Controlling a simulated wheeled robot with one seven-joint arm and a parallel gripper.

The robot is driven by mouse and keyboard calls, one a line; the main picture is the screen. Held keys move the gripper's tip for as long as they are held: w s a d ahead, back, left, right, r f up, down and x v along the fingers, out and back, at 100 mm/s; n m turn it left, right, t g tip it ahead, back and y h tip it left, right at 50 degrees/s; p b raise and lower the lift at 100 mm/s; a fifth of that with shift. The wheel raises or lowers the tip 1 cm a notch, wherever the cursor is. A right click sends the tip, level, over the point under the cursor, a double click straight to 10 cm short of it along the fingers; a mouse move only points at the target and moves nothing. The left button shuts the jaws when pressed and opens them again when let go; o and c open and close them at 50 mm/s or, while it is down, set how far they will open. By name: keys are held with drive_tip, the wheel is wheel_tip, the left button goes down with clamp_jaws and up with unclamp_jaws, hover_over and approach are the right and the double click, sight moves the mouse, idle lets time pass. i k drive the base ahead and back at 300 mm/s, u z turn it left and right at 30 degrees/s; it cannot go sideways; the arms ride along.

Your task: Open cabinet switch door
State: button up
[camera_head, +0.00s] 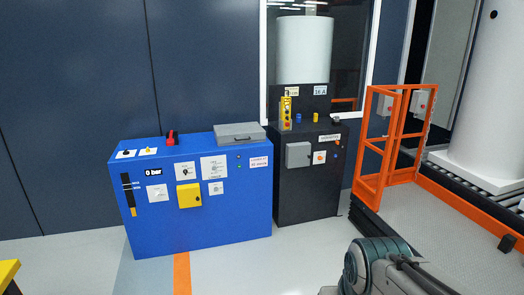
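A blue cabinet (240,215) stands against the dark wall at centre left. On its front is a small yellow box (189,196) with a dark spot, its cover looking closed. To its right stands a black cabinet (310,205). A grey box (298,154) with a closed-looking front sits on its face, beside a white plate with an orange knob (319,157). I cannot tell which of these boxes is the switch door. Part of my arm shows at the bottom right, in front of both cabinets and apart from them. My gripper is out of view.
A grey case (240,134) and a red handle (171,137) are on the blue cabinet's top. A yellow control box (286,112) stands on the black cabinet. Floor before the cabinets is clear.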

sight(299, 156)
drive_tip(key=u, duration=0.35)
drive_tip(key=i, duration=1.55)
drive_tip(key=z, duration=0.25)
drive_tip(key=i, duration=1.6)
drive_tip(key=z, duration=1)
drive_tip(key=i, duration=0.65)
drive_tip(key=z, duration=0.3)
